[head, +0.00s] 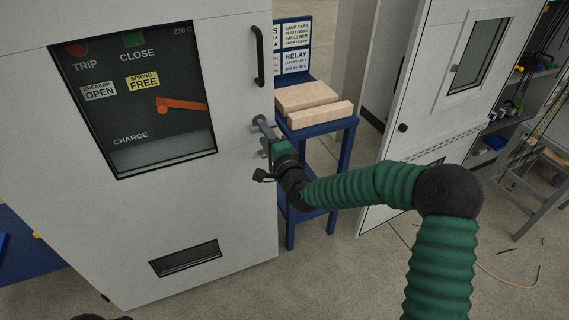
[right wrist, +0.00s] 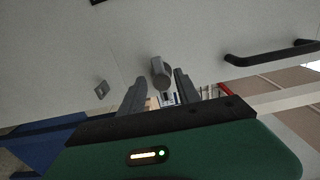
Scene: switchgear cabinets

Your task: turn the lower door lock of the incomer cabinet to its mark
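The near white cabinet door (head: 235,200) fills the left of the head view; no name on it is readable. A grey knob-like door lock (right wrist: 160,72) sticks out of the door in the right wrist view. My right gripper (head: 263,128) is at the door's right edge, below the black bar handle. In the right wrist view my right gripper (right wrist: 160,80) is open, its two dark fingers on either side of the lock, with a gap at each side. In the head view the gripper largely hides the lock. I cannot make out its mark. My left gripper is not in view.
The black bar handle (head: 259,56) stands out above my gripper. A small square grey plate (right wrist: 102,90) sits on the door beside the lock. A blue stand (head: 325,128) with cardboard-coloured boxes is close behind. Another white cabinet (head: 415,100) stands at the right.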

